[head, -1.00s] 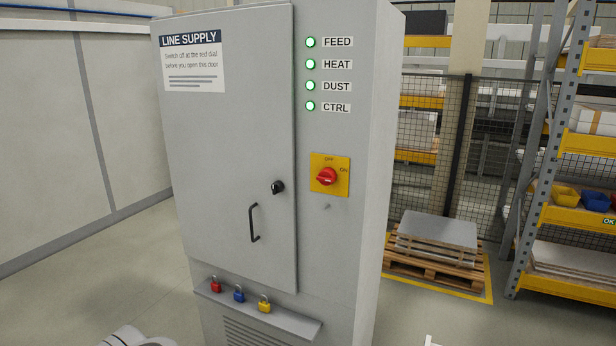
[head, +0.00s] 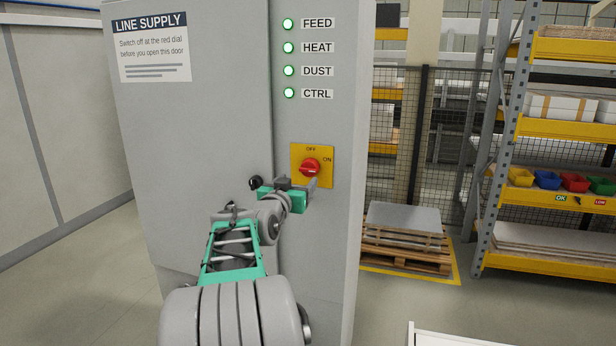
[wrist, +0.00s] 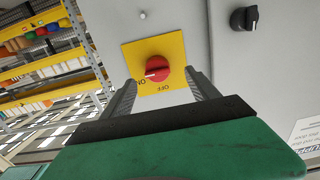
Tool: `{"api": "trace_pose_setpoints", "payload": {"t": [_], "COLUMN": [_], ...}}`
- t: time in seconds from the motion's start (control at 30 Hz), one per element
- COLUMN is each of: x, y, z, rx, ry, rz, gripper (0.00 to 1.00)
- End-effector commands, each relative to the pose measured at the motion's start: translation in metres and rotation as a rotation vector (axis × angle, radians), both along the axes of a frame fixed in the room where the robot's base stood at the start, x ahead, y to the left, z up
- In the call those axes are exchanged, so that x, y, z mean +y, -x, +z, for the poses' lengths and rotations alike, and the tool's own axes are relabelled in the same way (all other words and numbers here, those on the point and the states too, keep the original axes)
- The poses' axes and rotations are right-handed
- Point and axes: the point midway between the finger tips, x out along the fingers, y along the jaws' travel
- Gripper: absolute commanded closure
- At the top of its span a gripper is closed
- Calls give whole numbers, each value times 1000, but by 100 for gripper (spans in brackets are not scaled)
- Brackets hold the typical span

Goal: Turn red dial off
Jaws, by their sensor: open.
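The red dial (head: 311,168) sits on a yellow plate (head: 299,151) on the grey cabinet's front, with OFF marked above and ON at the right. In the wrist view the scene is upside down; the red dial (wrist: 157,68) has its white pointer mark on the ON side. My gripper (head: 309,187) is just below and in front of the dial in the head view. In the wrist view the open fingers (wrist: 162,88) lie on either side of the plate's lower part, with the dial between and beyond their tips. I cannot see contact.
Green lamps (head: 289,58) beside FEED, HEAT, DUST and CTRL are lit. A black door lock knob (wrist: 244,19) is beside the plate. A pallet (head: 405,248) and yellow shelving (head: 555,130) stand to the right. My arm hides the door handle.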

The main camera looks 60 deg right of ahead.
Motion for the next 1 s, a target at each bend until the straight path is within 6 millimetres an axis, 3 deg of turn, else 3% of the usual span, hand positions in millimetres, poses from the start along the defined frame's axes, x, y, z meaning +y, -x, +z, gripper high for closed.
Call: {"api": "trace_pose_setpoints", "payload": {"t": [0.07, 0.5, 0.77, 1.0], "x": [-12, -79, -82, -82], "y": [7, -5, -6, -6], "z": [4, 6, 4, 4], "rx": [-2, -3, -3, -3], "ry": [20, 20, 20, 20], "rz": [-19, -15, -14, -13], "gripper": [31, 31, 31, 49]}}
